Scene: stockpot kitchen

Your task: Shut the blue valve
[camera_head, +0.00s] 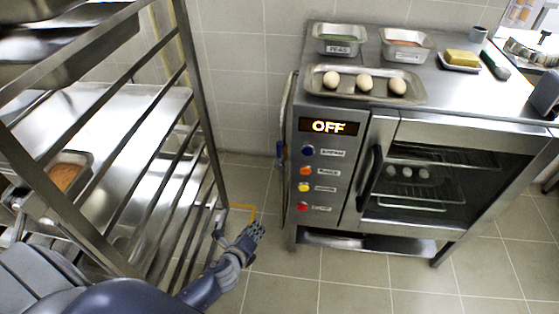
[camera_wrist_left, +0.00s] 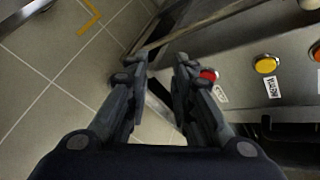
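A small blue part (camera_head: 281,151), which looks like the blue valve's handle, shows at the left side of the steel oven (camera_head: 350,215). It is seen nearly edge-on, and I cannot tell its setting. The valve cannot be made out in the left wrist view. My left gripper (camera_head: 258,229) is low in front of the rack, below and left of the oven's button panel, apart from the blue part. In the left wrist view its two fingers (camera_wrist_left: 160,68) stand apart with nothing between them. My right gripper is not in view.
The oven panel has blue, orange, yellow and red buttons (camera_head: 303,206) and an OFF display (camera_head: 328,127). A steel rack (camera_head: 212,165) stands at left. Trays with food (camera_head: 415,92) are on the oven top. Tiled floor between rack and oven is clear, with a yellow corner mark (camera_head: 251,208).

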